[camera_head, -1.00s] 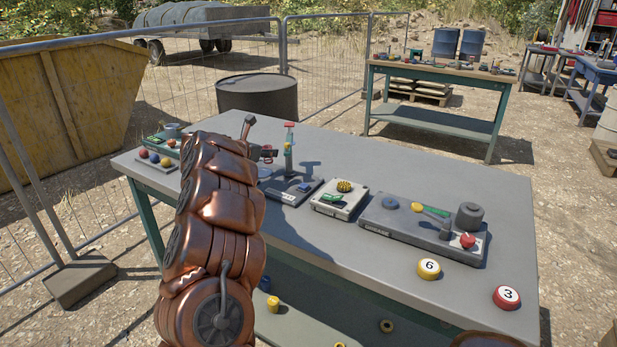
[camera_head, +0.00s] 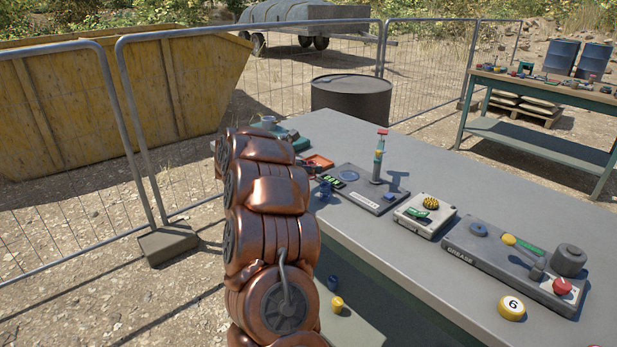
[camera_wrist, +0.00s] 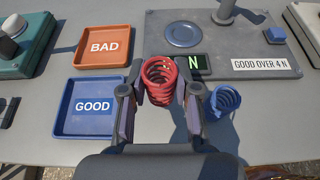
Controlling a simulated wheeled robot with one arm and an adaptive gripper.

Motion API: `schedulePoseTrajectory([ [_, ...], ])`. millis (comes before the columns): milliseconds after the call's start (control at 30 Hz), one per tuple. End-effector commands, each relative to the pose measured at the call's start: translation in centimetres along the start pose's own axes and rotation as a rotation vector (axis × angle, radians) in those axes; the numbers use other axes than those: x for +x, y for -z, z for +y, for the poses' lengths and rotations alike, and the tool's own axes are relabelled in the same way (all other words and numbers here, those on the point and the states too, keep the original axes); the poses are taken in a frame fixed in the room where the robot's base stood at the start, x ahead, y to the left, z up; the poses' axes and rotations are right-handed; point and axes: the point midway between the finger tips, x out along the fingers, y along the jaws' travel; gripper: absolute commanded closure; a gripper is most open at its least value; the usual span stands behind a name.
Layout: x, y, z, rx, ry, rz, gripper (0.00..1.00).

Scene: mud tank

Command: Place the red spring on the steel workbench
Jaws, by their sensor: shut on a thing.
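The red spring (camera_wrist: 160,78) is upright between the two fingers of my gripper (camera_wrist: 160,92) in the wrist view. My gripper is shut on it. The spring is over or near the grey steel workbench (camera_head: 470,195); its exact height above the top cannot be told. The workbench top also shows in the wrist view (camera_wrist: 40,155). A blue spring (camera_wrist: 224,100) stands just right of the right finger. In the head view my copper-coloured arm hides the gripper and the red spring.
An orange-red BAD tray (camera_wrist: 102,47) and a blue GOOD tray (camera_wrist: 92,108) lie left of the spring. A tester plate (camera_wrist: 235,62) with a round disc lies beyond it.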

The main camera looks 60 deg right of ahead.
Motion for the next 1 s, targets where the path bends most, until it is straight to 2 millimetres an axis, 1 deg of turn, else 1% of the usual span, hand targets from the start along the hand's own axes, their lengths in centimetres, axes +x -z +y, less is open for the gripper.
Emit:
schedulePoseTrajectory([
  [100,-0.7,0.5,0.4,-0.002,0.001,-0.001,0.96],
  [300,0.5,3.0,0.2,-0.006,0.002,0.0,0.96],
  [400,0.7,3.6,0.3,-0.005,0.001,0.0,0.96],
  [900,0.8,4.0,0.3,0.0,-0.001,0.0,0.96],
  [933,0.8,3.9,0.3,0.0,-0.001,0.0,0.69],
  [1000,0.8,3.9,0.3,-0.001,0.0,0.0,0.61],
])
